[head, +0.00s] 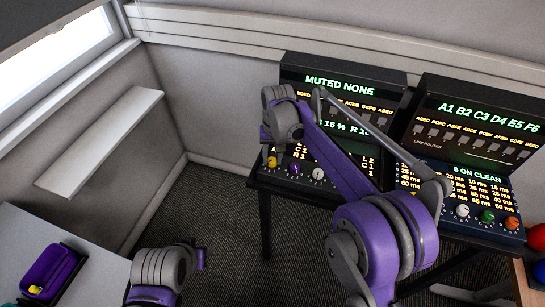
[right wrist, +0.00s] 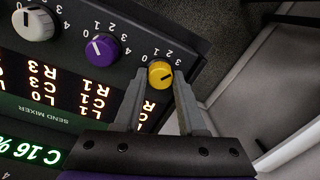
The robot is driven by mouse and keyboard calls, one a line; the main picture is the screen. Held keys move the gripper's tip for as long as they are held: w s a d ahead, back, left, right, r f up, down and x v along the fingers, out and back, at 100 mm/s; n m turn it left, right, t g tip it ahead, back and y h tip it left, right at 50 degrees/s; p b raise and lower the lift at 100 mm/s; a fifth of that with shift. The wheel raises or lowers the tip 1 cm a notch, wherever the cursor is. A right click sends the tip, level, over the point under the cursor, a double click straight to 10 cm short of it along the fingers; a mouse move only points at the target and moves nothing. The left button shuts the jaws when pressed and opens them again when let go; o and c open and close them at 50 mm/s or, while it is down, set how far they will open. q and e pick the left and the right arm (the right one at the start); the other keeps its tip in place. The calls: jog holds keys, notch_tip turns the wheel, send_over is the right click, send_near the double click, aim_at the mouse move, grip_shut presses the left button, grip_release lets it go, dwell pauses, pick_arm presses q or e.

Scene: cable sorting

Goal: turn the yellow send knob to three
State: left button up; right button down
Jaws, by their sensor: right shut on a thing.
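The yellow knob (head: 272,162) is at the front left corner of the left console, beside a purple knob (head: 294,169). In the right wrist view the yellow knob (right wrist: 159,74) sits between the two grey fingers of my right gripper (right wrist: 158,88), which is shut on it. That view is turned over; digits from 0 to 3 show around the knob's far side. A dark pointer line shows on its face, but the digit it marks is unclear. My left arm shows at the lower left of the head view; its gripper does not show.
The left console (head: 330,105) reads "MUTED NONE". A white knob (head: 318,174) is right of the purple one. The right console (head: 480,120) has white, green and orange knobs (head: 511,222). A purple tray (head: 52,272) lies on a table at left. A wall shelf (head: 100,140) is above.

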dwell(0.4)
jog(key=shift+c, duration=2.4)
grip_release()
